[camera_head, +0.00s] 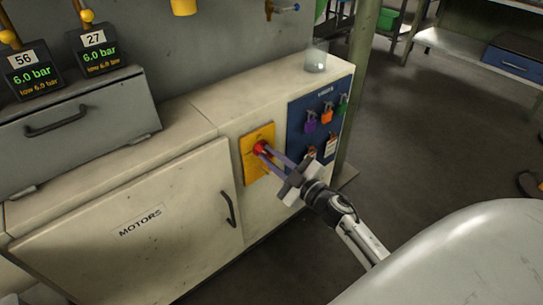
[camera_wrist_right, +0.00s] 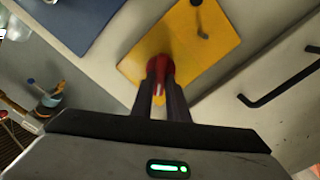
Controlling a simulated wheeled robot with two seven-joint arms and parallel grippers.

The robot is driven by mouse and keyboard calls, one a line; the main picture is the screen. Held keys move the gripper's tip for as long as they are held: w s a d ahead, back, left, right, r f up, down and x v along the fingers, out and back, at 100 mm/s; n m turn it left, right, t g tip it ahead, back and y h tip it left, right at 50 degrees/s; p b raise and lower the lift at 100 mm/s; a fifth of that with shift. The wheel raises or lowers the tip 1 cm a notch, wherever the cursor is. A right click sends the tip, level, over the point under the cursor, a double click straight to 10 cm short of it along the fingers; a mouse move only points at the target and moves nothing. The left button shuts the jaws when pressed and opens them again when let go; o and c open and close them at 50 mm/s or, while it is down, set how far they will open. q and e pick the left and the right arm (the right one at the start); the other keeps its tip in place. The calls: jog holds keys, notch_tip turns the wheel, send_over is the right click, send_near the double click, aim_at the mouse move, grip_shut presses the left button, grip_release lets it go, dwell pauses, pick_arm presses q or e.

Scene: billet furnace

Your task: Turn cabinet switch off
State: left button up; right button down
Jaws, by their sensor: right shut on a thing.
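The cabinet switch is a red knob (camera_head: 260,147) on a yellow plate (camera_head: 250,163) on the cream cabinet's front. My right gripper (camera_head: 266,153) reaches it from the lower right, its two fingers closed on the red knob. In the right wrist view the red knob (camera_wrist_right: 160,65) shows between the fingertips (camera_wrist_right: 160,84) of my right gripper, in front of the yellow plate (camera_wrist_right: 190,42). The fingers hide part of the knob, so its exact turn position is hard to tell. My left gripper is not in view.
The cabinet door (camera_head: 135,230) is labelled MOTORS and has a dark handle (camera_head: 228,209). A blue board (camera_head: 300,122) with coloured padlocks is right of the switch. A clear glass container (camera_head: 315,60) stands on the cabinet top. Open floor (camera_head: 425,130) lies to the right.

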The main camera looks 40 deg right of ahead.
jog(key=n, duration=0.3)
jog(key=shift+a+f, duration=0.1)
jog(key=shift+f, duration=0.05)
pick_arm(q)
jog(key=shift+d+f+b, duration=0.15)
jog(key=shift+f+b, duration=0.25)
jog(key=shift+b, duration=0.75)
pick_arm(e)
jog(key=n, duration=0.7)
jog(key=shift+a+f, duration=0.15)
jog(key=shift+f, duration=0.1)
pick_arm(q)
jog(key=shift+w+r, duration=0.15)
pick_arm(e)
jog(key=shift+n, duration=0.3)
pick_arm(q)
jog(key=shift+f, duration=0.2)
pick_arm(e)
jog(key=c, duration=1.7)
grip_release()
jog(key=shift+s, duration=0.1)
